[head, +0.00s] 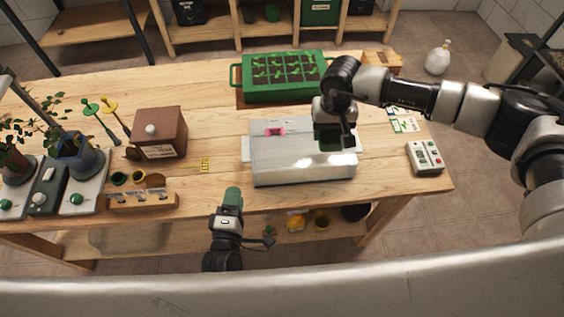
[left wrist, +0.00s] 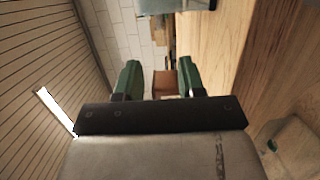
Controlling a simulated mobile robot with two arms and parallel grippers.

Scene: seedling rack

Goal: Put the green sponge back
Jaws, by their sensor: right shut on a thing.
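My right gripper (head: 334,140) is over the right part of a pale grey box-like block (head: 290,170) on the table. It is shut on a dark green piece, which I take to be the green sponge (head: 328,138). The gripper's own fingers are green too, so their edges are hard to separate, and whether the piece touches the block is unclear. My left gripper (head: 231,198) is low at the table's front edge, with nothing in it. In the left wrist view its green fingers (left wrist: 160,78) stand apart.
A pink item (head: 275,131) lies on the block's left part. A green seedling tray (head: 241,90) stands behind. A brown box (head: 172,131), small pots and potted plants are at left. A meter (head: 425,157) lies at right. Bare wood shows left of the block.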

